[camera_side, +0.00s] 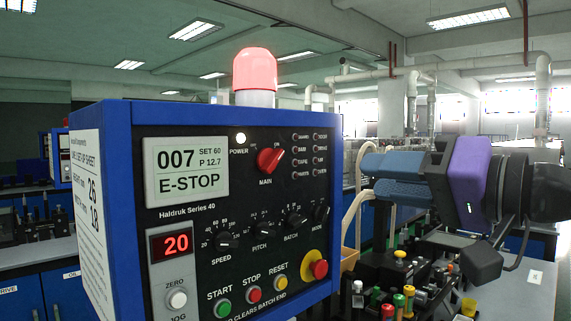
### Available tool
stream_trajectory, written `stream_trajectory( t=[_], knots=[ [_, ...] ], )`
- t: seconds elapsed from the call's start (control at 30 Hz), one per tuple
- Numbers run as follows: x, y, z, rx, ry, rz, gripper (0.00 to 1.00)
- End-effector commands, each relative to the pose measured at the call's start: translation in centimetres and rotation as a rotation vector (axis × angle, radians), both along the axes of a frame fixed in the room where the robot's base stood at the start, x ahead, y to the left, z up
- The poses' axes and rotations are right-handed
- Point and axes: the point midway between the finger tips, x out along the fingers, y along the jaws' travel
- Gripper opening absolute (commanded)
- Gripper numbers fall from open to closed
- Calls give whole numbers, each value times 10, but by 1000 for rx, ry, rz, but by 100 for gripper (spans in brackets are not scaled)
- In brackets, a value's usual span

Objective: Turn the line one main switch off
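The red MAIN switch (270,160) is a rotary knob at the upper middle of the blue-framed control panel (222,230). Its handle is tilted toward the upper right, toward a small label that seems to read ON. The POWER lamp (241,137) beside it glows white. The display (187,171) reads 007 and E-STOP. My gripper (370,177), with blue ribbed fingers and a purple body, is right of the panel, pointing left and apart from the switch. The fingers overlap in this view, so their gap is unclear. Nothing shows held between them.
A red emergency button (318,267) on a yellow base sticks out at the panel's lower right. Black dials (226,240) and START, STOP and RESET buttons sit below the switch. A red beacon (255,72) tops the cabinet. Machine parts with coloured knobs (400,300) stand below my gripper.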

Motion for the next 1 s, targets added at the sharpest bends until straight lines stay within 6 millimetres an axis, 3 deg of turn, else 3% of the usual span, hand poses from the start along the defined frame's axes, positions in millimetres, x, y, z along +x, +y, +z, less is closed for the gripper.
stream_trajectory(
  t=[0.27, 1.0],
  knots=[
    [9, 10, 5, 17, -5, -1, 38],
    [79, 79, 4, 16, -5, -2, 38]
  ],
)
